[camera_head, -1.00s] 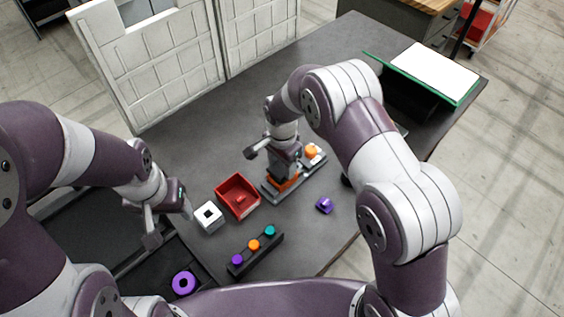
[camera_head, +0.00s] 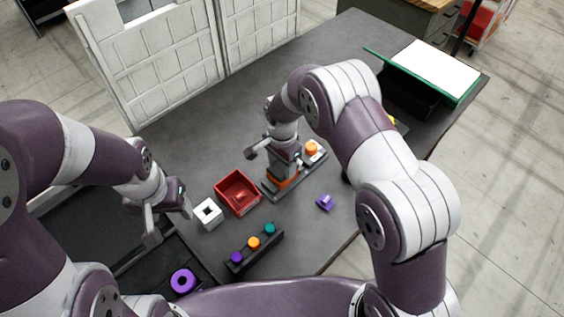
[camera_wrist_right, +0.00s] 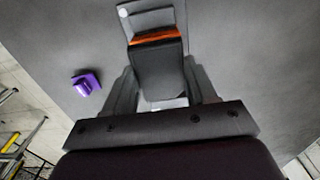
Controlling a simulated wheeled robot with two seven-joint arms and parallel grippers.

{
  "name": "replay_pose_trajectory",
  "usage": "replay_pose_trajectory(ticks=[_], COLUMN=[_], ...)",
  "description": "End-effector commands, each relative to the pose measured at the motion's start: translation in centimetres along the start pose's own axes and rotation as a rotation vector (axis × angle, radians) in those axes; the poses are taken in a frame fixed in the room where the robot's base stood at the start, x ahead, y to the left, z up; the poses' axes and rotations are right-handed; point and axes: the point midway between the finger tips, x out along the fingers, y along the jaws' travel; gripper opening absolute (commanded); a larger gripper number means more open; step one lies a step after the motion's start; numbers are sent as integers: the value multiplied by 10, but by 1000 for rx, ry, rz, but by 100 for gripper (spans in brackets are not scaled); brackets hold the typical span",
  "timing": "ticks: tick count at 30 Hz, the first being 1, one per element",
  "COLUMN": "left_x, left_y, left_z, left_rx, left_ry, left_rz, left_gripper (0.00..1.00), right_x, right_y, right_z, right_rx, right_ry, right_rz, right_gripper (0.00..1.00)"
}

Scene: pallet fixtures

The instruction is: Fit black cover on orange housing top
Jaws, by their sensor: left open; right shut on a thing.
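The orange housing (camera_head: 283,183) sits on a grey fixture plate (camera_head: 277,195) in the middle of the table. In the right wrist view an orange strip of the housing (camera_wrist_right: 152,38) shows just beyond the black cover (camera_wrist_right: 158,72). My right gripper (camera_head: 285,165) is shut on the black cover, with a finger on each side of it; in the wrist view the gripper (camera_wrist_right: 160,85) spans it. The cover is over or against the housing; whether it is fully seated I cannot tell. My left gripper (camera_head: 170,215) is open and empty, left of the white block.
A red tray (camera_head: 224,205), a white block with a square hole (camera_head: 208,221) and a black rack with coloured pegs (camera_head: 246,263) stand left and in front. A purple part (camera_head: 325,202) lies right of the fixture. An orange round piece (camera_head: 312,147) sits at the plate's far end.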

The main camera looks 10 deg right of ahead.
Motion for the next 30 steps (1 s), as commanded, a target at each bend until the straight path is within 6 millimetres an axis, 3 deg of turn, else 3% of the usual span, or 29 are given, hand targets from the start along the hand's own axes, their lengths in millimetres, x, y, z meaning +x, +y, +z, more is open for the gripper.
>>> replay_pose_trajectory(ticks=[12,13,15,21,22,23,30], left_x=[2,2,2,2,2,2,2], left_y=[0,0,0,0,0,0,0], left_z=[0,0,0,0,0,0,0], left_rx=[0,0,0,0,0,0,0], left_ry=[0,0,0,0,0,0,0], left_rz=[0,0,0,0,0,0,0], left_gripper=[63,63,63,63,63,63,63], right_x=[3,3,3,3,3,3,3], right_y=[0,0,0,0,0,0,0], right_z=[0,0,0,0,0,0,0], right_rx=[0,0,0,0,0,0,0], right_ry=[0,0,0,0,0,0,0], right_rz=[0,0,0,0,0,0,0], right_gripper=[27,63,86,86,83,73,73])
